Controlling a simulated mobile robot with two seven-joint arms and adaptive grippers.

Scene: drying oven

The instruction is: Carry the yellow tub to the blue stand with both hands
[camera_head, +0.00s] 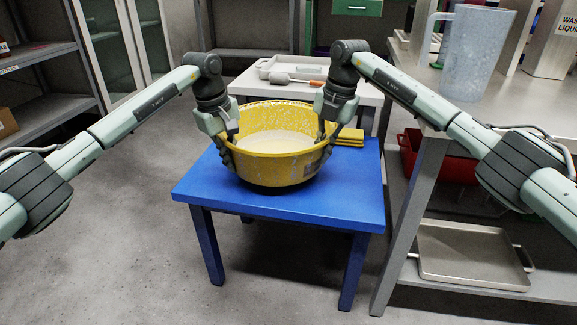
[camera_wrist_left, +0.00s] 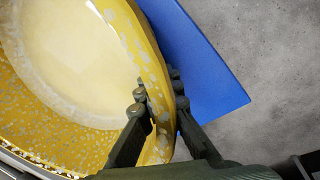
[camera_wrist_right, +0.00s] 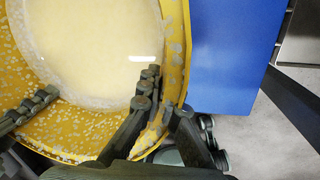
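The yellow speckled tub (camera_head: 277,168), with pale contents inside, is over the middle of the blue stand (camera_head: 290,208). It looks level, with a dark shadow under its base; I cannot tell if a small gap remains there. My left gripper (camera_head: 229,150) is shut on the tub's left rim, one finger inside and one outside the wall, as the left wrist view (camera_wrist_left: 160,105) shows. My right gripper (camera_head: 327,140) is shut on the right rim the same way, as in the right wrist view (camera_wrist_right: 162,108). The tub hides part of the stand top.
A folded yellow cloth (camera_head: 350,137) lies at the stand's back right. Behind is a white table with a tray (camera_head: 290,68). A metal bench with a clear jug (camera_head: 478,50) stands at right, with a red bin (camera_head: 440,163) and metal tray (camera_head: 470,255) below. The left floor is clear.

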